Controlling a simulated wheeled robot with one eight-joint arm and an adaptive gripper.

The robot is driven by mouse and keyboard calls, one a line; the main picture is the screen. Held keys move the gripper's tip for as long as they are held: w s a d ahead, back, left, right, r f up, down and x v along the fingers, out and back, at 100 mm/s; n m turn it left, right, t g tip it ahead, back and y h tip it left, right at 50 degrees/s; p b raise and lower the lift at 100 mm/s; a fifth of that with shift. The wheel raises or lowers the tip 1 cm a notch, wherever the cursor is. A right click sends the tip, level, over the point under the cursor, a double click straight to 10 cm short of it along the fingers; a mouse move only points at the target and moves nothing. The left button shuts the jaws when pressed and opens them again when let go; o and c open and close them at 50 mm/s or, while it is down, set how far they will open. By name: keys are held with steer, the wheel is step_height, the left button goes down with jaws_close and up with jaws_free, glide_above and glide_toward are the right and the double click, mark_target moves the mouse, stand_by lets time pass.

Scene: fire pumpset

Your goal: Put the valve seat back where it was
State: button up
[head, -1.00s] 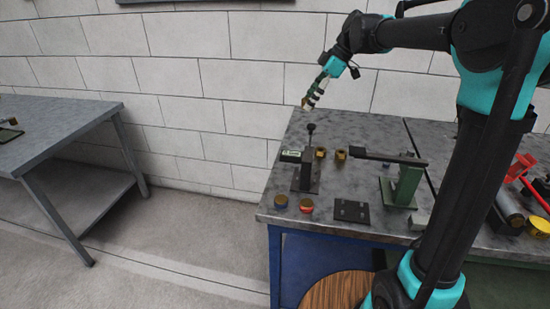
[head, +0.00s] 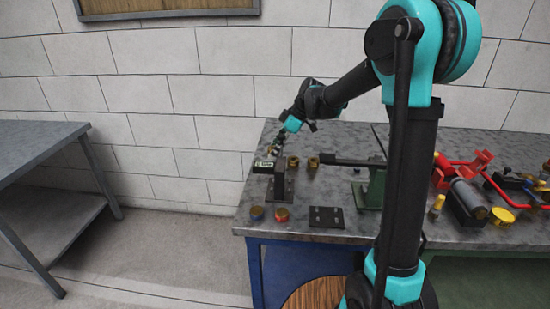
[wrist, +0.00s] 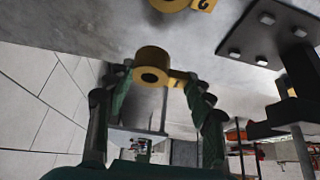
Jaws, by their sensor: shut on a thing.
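My gripper (wrist: 152,92) is shut on a brass ring-shaped part with a round dark hole and a side tab, which looks like the valve seat (wrist: 150,66). It is held between the fingertips, and the grey bench top shows beyond it. In the head view my gripper (head: 278,148) is at the left part of the bench, just behind and above a dark upright fixture (head: 281,184). The held part is too small to make out clearly there. Another brass part (wrist: 176,4) sits on the bench at the wrist view's top edge, apart from the held one.
Two brass pieces (head: 303,162) stand right of the fixture. A small labelled block (head: 263,167) is at its left. Blue-sided and red-sided round pieces (head: 269,213) and a dark plate (head: 326,217) lie in front. A green stand (head: 370,190) carries a long dark bar.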

steer(key=shift+f, duration=1.95)
steer(key=o, duration=1.5)
steer(key=shift+f, duration=0.15)
steer(key=shift+o, duration=0.2)
steer(key=v, duration=1.2)
